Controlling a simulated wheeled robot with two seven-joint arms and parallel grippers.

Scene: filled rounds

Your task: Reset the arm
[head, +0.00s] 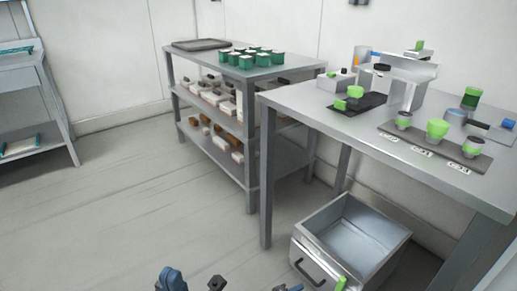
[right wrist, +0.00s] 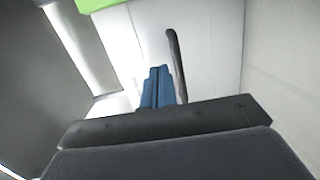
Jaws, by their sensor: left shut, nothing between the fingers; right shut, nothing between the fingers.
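My left gripper (head: 171,279) shows at the bottom edge of the head view, blue and dark, over the floor, with nothing in it. Dark and blue parts beside it at the bottom edge seem to belong to my right arm, mostly cut off. In the right wrist view my right gripper (right wrist: 157,86) has its blue fingers together and empty. They point toward a pale panel (right wrist: 205,55) with a dark bar-shaped handle (right wrist: 176,62). Whether the fingers touch the panel I cannot tell.
An open grey drawer (head: 314,258) with a dark handle stands low at the right. Above it a grey table (head: 295,100) bears green-filled cups and a grey stand. A shelf unit (head: 252,150) with green cups stands behind. The floor at the left is free.

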